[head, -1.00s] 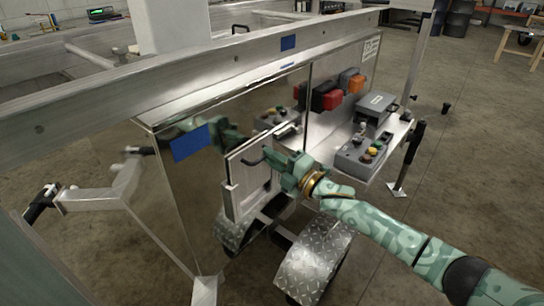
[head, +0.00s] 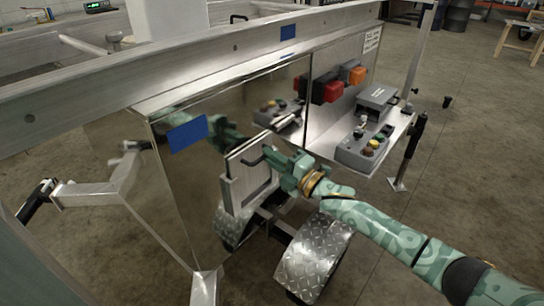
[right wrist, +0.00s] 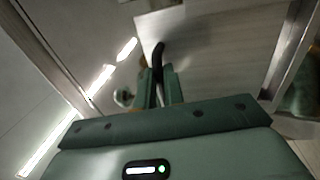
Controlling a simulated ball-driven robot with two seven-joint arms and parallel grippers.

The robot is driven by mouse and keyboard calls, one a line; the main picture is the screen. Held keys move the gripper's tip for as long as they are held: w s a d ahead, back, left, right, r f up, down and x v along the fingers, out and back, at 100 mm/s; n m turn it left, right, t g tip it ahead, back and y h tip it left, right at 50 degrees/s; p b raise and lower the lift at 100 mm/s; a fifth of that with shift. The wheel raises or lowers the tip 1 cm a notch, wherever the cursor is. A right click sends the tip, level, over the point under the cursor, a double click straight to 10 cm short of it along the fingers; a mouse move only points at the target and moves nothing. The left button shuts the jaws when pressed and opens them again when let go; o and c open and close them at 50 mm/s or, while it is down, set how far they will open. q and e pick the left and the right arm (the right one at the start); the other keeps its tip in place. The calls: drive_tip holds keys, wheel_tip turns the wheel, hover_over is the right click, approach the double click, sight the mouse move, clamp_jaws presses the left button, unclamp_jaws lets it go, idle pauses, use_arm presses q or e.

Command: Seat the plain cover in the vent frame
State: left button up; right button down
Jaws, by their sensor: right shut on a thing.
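The plain cover (head: 246,161) is a flat, pale metal plate with a black bar handle, held upright at the trailer's shiny side wall. My right gripper (head: 277,160) is shut on the handle, to the right of the plate. In the right wrist view, the fingers (right wrist: 160,88) close around the black handle (right wrist: 157,58) in front of the plate (right wrist: 215,35). The vent frame (head: 236,204) is a pale metal border whose lower part shows below the cover. The cover overlaps its upper part; whether they touch is not clear. My left gripper is not in view.
A grey control box with coloured buttons (head: 362,150) sits on a shelf right of the frame. Red and orange lamps (head: 327,90) are on the wall above. Treadplate fenders (head: 312,252) lie below. Blue tape (head: 188,134) marks the wall.

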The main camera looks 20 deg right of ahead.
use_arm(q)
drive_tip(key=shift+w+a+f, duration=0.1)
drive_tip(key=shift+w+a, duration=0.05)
use_arm(e)
drive_tip(key=shift+f, duration=0.25)
drive_tip(key=shift+f+b, duration=0.3)
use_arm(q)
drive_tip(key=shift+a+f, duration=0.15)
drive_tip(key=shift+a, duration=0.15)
use_arm(e)
drive_tip(key=shift+f, duration=0.35)
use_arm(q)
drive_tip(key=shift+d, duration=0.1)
use_arm(e)
drive_tip(key=c, duration=1.4)
unclamp_jaws()
drive_tip(key=shift+c, duration=0.2)
drive_tip(key=shift+s, duration=0.1)
